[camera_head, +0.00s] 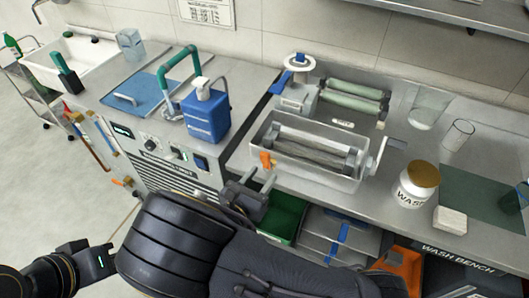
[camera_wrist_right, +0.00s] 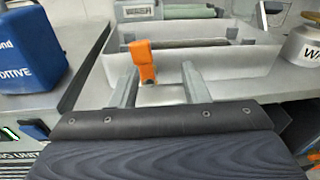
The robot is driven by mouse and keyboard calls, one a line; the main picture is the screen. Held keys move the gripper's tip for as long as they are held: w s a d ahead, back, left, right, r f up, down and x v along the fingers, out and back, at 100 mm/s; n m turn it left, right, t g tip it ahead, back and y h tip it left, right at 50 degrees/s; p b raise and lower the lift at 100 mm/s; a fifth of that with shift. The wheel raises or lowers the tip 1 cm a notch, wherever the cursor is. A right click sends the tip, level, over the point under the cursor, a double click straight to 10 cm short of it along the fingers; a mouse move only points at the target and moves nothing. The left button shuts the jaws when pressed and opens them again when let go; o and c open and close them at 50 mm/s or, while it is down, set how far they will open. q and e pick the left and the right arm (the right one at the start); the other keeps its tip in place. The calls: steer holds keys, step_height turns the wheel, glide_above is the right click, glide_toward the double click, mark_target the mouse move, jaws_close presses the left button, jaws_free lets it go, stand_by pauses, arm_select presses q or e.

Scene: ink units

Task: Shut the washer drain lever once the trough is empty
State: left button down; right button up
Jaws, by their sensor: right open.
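The washer trough (camera_head: 342,178) is a pale rectangular tub with a dark roller (camera_head: 310,149) lying lengthwise inside; I cannot tell whether liquid is in it. The orange drain lever (camera_head: 266,160) is at the trough's front left. In the right wrist view the lever (camera_wrist_right: 143,62) stands near upright in front of the trough wall (camera_wrist_right: 215,89). My right gripper (camera_head: 262,183) is open, just in front of the lever. Its fingers (camera_wrist_right: 158,87) are spread to either side of the lever in the wrist view, without clear contact.
A blue container (camera_head: 206,118) stands left of the trough. A crank handle (camera_head: 377,157) sticks out at its right end. A wash jar (camera_head: 417,184) and a white block (camera_head: 450,219) stand farther right. A green bin (camera_head: 287,217) is below the bench edge.

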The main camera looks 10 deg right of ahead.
mark_target(266, 158)
steer(key=shift+n+t+y, duration=0.3)
steer(key=shift+n+t, duration=0.6)
steer(key=w+d, duration=0.1)
steer(key=w, duration=0.1)
steer(key=w+p, duration=0.1)
steer(key=w, duration=0.1)
steer(key=w+d, duration=0.1)
steer(key=w, duration=0.2)
steer(key=shift+d+r+p, duration=0.1)
steer(key=shift+d+p, duration=0.25)
steer(key=shift+c, duration=0.4)
steer(key=shift+s, duration=0.1)
jaws_close()
steer(key=shift+s+d+m+b, duration=0.1)
steer(key=shift+d+m+b, duration=0.1)
steer(key=shift+m+b, duration=0.35)
steer(key=shift+s+d, duration=0.1)
steer(key=shift+m, duration=0.25)
steer(key=shift+o, duration=0.4)
jaws_free()
